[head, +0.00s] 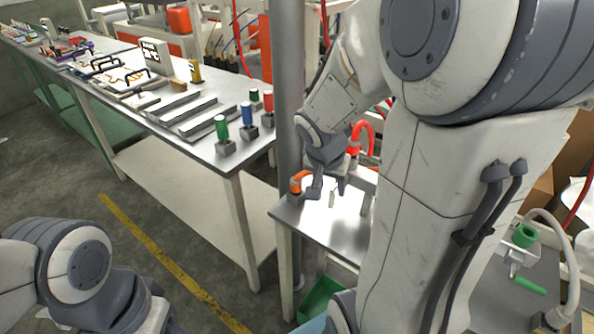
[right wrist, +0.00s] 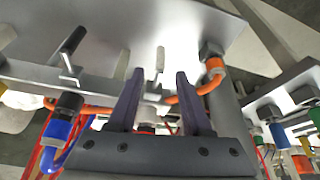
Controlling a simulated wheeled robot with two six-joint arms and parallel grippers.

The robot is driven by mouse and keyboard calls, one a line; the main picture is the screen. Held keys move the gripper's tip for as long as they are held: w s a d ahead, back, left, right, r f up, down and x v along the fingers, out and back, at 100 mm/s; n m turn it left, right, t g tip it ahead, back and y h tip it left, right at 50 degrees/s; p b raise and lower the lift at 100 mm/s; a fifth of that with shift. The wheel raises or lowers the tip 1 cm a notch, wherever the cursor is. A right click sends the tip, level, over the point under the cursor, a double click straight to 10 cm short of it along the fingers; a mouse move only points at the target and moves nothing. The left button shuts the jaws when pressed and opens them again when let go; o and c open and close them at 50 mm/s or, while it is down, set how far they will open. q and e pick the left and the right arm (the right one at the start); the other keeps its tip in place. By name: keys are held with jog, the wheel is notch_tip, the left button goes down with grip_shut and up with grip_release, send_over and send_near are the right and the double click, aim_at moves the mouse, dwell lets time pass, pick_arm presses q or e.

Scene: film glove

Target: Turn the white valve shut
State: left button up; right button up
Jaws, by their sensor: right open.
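The white valve shows as a small pale lever (head: 332,198) on the small metal table in the head view. In the right wrist view its lever (right wrist: 160,60) points up the picture, away from the gripper's palm, above a metal fitting on the panel's edge. My right gripper (head: 329,187) is open, with its fingers pointing at the lever. In the right wrist view, the lever shows between the two dark fingers (right wrist: 155,78); I cannot tell whether either touches it. The valve's body is partly hidden behind the gripper. My left gripper is outside the head view.
An orange hose fitting (right wrist: 213,66) stands right of the lever in the right wrist view. A black-handled valve (right wrist: 72,45) and a blue fitting (right wrist: 58,130) are to the left. A grey post (head: 289,120) stands between the small table and the long workbench (head: 150,120).

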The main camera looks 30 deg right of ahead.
aim_at(331, 193)
jog(key=b+x, duration=0.1)
jog(key=x, duration=0.6)
jog(key=shift+f+b, duration=0.1)
jog(key=shift+b, duration=0.3)
grip_shut()
